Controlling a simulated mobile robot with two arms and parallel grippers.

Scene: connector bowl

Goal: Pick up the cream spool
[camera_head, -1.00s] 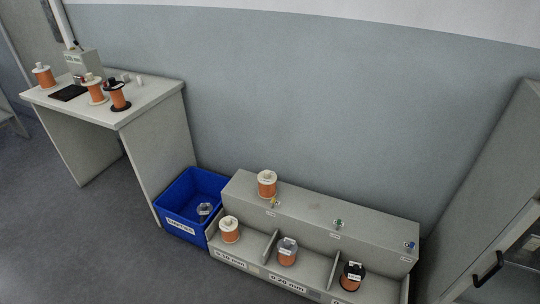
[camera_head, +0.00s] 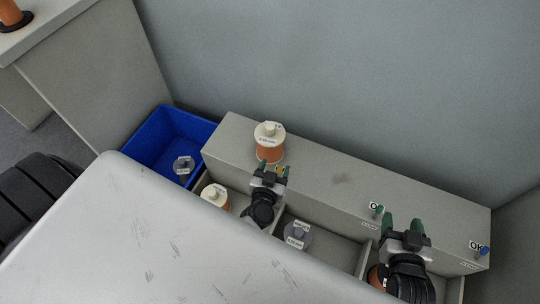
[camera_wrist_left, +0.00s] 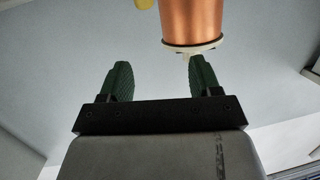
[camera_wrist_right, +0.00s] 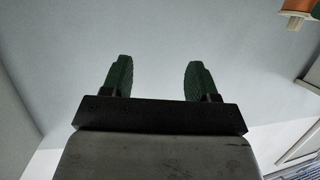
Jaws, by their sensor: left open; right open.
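A cream spool (camera_head: 269,142) with copper wire stands upright on top of the grey rack, near its left end. Another cream-flanged spool (camera_head: 216,196) sits in the rack's left compartment, partly hidden. My left gripper (camera_head: 270,171) is open and empty, just in front of the upper spool. In the left wrist view, that spool's copper side and cream lower flange (camera_wrist_left: 194,46) show beyond the right fingertip, off-centre to the right. My right gripper (camera_head: 405,222) is open and empty by the rack's right part. A spool also shows at the upper right of the right wrist view (camera_wrist_right: 297,13).
A blue bin (camera_head: 153,139) left of the rack holds a clear-grey spool (camera_head: 183,166). A grey-flanged spool (camera_head: 298,235) sits in the middle compartment; another is mostly hidden behind my right gripper. A table (camera_head: 92,50) stands at upper left. The rack top's middle is clear.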

